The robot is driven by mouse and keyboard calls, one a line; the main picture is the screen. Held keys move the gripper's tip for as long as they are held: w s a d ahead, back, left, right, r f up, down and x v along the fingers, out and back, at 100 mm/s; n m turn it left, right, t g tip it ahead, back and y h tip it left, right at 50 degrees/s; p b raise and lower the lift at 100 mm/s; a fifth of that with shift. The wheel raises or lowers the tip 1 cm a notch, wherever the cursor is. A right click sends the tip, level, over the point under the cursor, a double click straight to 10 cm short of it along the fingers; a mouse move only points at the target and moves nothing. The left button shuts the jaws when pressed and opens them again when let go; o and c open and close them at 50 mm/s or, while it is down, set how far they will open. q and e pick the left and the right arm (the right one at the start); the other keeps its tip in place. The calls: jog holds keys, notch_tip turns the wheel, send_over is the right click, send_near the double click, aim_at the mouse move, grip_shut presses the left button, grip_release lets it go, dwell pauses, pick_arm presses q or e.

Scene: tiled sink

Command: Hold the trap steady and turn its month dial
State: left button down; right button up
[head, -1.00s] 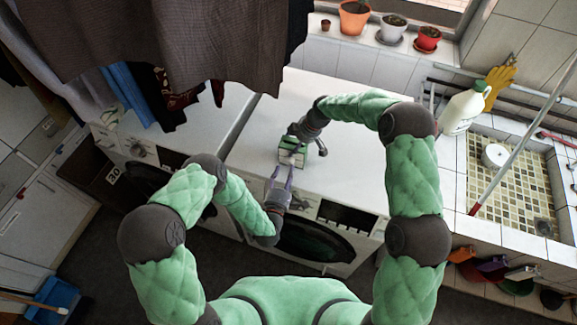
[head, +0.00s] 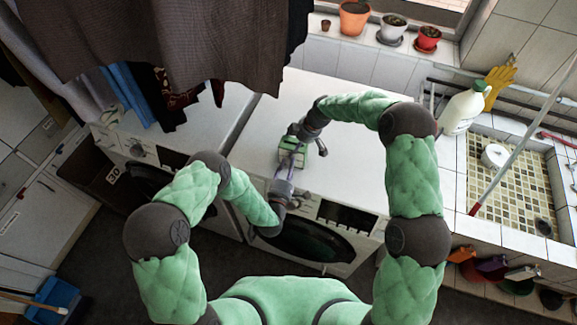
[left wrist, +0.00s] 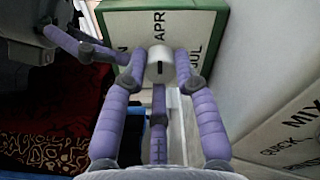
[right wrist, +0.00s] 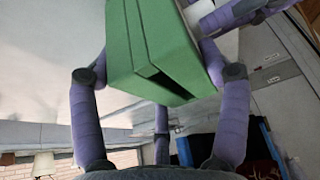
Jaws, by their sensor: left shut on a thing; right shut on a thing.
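The trap (head: 296,155) is a small green box on the white machine top in the head view. In the left wrist view its white face (left wrist: 183,28) with a green rim shows month letters, with APR at the top and JUL at the right. A round white dial knob (left wrist: 160,72) with a dark mark stands out from that face. My left gripper (left wrist: 162,66) is shut on this knob, with fingers on both sides. My right gripper (right wrist: 150,70) is shut on the green body (right wrist: 152,45) from the far side. Its contact points are partly hidden.
The trap is on a washing machine (head: 350,110) with clear top around it. A second machine (head: 205,125) is at the left, under hanging clothes (head: 190,40). At the right are a tiled sink (head: 500,200), a white bottle (head: 463,110) and a pole (head: 520,145).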

pick_arm(q)
jog(key=shift+m, duration=0.3)
jog(key=m, duration=0.3)
jog(key=shift+m, duration=2.1)
jog(key=c, duration=0.9)
grip_release()
jog(key=shift+c, duration=0.2)
jog(key=v, duration=1.2)
jog(key=shift+f, duration=0.15)
